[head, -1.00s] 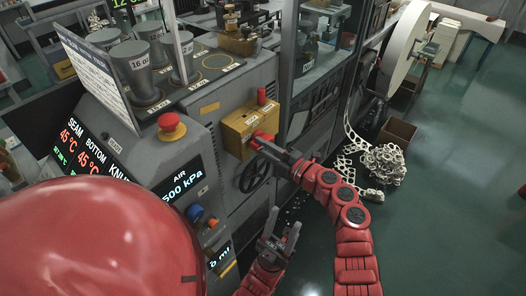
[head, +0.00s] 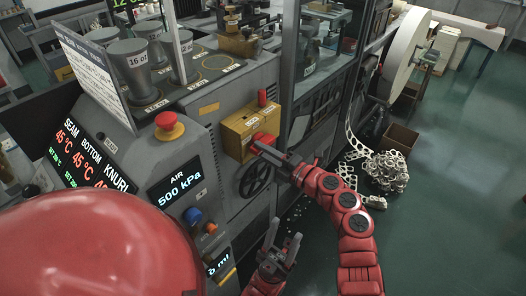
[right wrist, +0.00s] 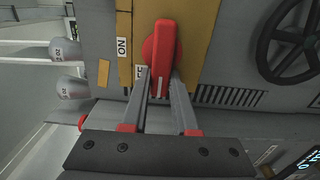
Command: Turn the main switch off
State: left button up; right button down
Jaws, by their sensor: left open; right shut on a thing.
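The main switch is a yellow box (head: 239,133) on the grey machine's side, with a red rotary handle (head: 263,140) on its front. My right gripper (head: 268,149) is at the handle. In the right wrist view the handle (right wrist: 162,50) stands upright in the picture, its lower end between the two fingertips (right wrist: 160,88), which are shut on it. An ON label (right wrist: 122,47) is left of the handle; another label below it is partly hidden by a finger. My left gripper (head: 281,243) is open and empty, lower down, in front of the machine.
A black handwheel (head: 256,179) is below the yellow box. A red mushroom button (head: 169,126) and displays are on the panel to the left. A carton (head: 399,138) and a heap of white scrap (head: 387,170) lie on the floor at right. The green floor further right is clear.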

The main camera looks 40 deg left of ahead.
jog(key=c, duration=0.7)
grip_release()
jog(key=d+b, duration=0.1)
jog(key=d, duration=0.4)
jog(key=s+d+b, duration=0.1)
jog(key=d, duration=1.1)
jog(key=shift+s+d+b, duration=0.2)
jog(key=shift+b, duration=0.2)
jog(key=shift+f, duration=0.1)
